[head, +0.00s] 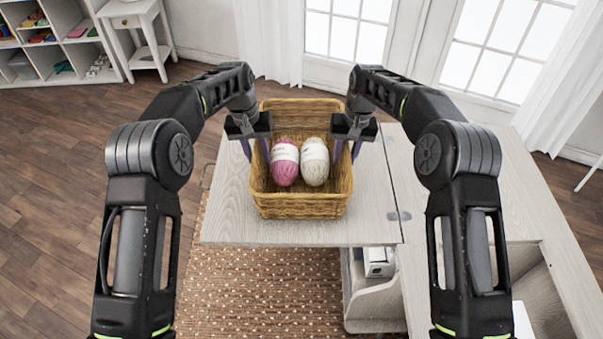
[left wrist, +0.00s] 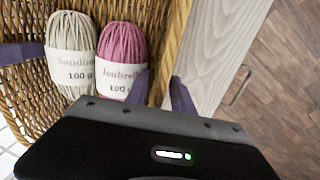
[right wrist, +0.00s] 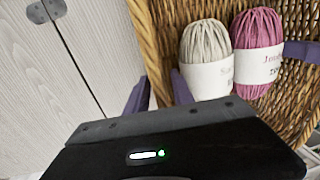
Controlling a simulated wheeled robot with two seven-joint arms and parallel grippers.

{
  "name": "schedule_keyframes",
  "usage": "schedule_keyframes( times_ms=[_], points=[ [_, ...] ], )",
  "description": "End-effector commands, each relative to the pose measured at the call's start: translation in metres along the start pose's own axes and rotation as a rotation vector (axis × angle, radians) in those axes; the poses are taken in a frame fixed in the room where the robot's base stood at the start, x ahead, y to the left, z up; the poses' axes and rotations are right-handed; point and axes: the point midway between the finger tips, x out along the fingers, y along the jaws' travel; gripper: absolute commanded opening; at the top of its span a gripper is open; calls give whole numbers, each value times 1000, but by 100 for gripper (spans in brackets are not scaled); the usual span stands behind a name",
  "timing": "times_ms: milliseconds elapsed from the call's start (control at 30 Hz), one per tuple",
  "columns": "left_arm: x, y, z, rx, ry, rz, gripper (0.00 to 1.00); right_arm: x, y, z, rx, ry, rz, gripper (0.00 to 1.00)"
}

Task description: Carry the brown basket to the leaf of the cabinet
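The brown basket (head: 300,205) is a woven box, upright over the pale wooden leaf (head: 225,225) of the cabinet (head: 515,190). I cannot tell whether its base touches the leaf. My left gripper (head: 256,150) straddles the basket's left wall, one purple finger inside and one outside, with the wall filling the gap. My right gripper (head: 347,151) is shut the same way on the right wall. The wrist views show the basket wall between the fingers of the left gripper (left wrist: 161,88) and the right gripper (right wrist: 159,92).
A pink yarn ball (head: 284,165) and a cream yarn ball (head: 315,165) lie in the basket. A hinge (head: 404,216) joins the leaf to the cabinet. A dotted rug (head: 260,290) covers the floor below. A white shelf (head: 60,40) and a small table (head: 135,20) stand back left.

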Motion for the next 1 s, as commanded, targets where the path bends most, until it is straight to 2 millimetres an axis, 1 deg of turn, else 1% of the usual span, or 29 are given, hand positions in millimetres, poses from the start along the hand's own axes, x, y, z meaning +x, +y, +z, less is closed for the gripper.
schedule_keyframes(
  times_ms=[33,300,433,600,1000],
  points=[
    [-10,0,-1,0,4,1,29,0,0,0,0,0,0,29],
    [-66,0,-1,0,4,1,29,0,0,0,0,0,0,29],
    [-86,0,-1,0,3,0,29,0,0,0,0,0,0,29],
    [-98,0,0,0,1,0,29,0,0,0,0,0,0,29],
    [-98,0,0,0,0,0,29,-2,0,0,0,1,0,29]
  ],
)
